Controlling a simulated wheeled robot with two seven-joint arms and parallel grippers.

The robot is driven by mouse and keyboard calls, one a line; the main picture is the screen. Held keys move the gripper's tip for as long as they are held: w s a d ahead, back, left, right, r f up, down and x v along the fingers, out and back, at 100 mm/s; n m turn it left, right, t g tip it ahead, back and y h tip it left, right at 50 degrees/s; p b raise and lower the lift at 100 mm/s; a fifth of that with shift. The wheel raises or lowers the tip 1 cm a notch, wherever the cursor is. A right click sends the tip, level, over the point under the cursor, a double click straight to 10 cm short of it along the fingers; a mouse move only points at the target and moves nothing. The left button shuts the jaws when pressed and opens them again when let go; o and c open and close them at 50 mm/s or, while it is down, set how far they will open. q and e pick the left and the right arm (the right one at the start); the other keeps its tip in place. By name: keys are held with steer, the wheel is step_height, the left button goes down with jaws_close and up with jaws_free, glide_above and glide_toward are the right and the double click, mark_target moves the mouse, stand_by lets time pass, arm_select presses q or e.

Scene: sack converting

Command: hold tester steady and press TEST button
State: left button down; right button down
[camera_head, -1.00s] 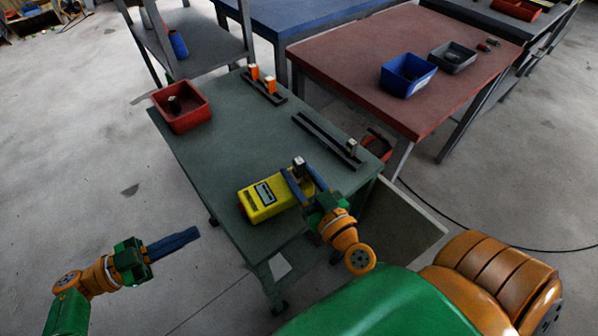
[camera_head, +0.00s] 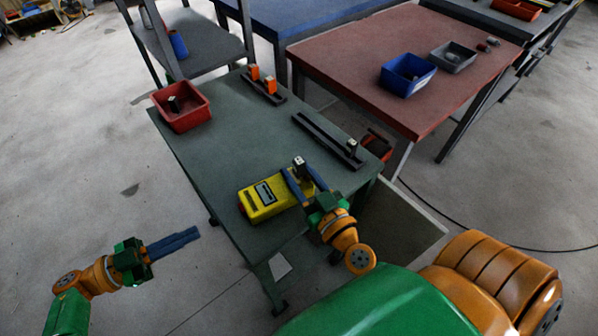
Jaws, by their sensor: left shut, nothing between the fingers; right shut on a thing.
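The yellow tester (camera_head: 257,212) lies on the near end of the green table, with a grey display on its top. My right gripper (camera_head: 298,183) is at the tester's right end with its blue fingers around it, shut on the tester. A small block with a light top stands at the fingers; I cannot tell whether it is part of the tester. The TEST button is too small to make out. My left gripper (camera_head: 195,234) is shut and empty, off the table's left side over the floor, well apart from the tester.
The green table (camera_head: 225,155) carries a red bin (camera_head: 182,107) at the back left, a dark rail with two orange blocks (camera_head: 270,86), and another dark rail (camera_head: 325,138). Its middle is clear. A red-topped table (camera_head: 400,50) with a blue bin (camera_head: 407,76) stands at the right.

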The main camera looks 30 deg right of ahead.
mark_target(230, 228)
arm_select(q)
steer(key=shift+f, duration=0.1)
step_height(230, 228, down, 4)
steer(key=w+n+t+y, duration=0.1)
steer(key=n+t+y, duration=0.1)
steer(key=n+t, duration=0.4)
steer(key=r+n+t+y, duration=0.1)
steer(key=n+t, duration=0.1)
steer(key=n, duration=0.3)
steer(key=s+r+n+t+y, duration=0.1)
steer(key=n+t, duration=0.1)
steer(key=n, duration=0.3)
steer(key=s+a+r+n+t+y, duration=0.1)
steer(key=r+n+t+y, duration=0.1)
steer(key=n, duration=0.3)
steer(key=shift+s, duration=0.15)
steer(key=shift+d, duration=4.4)
steer(key=shift+d, duration=0.4)
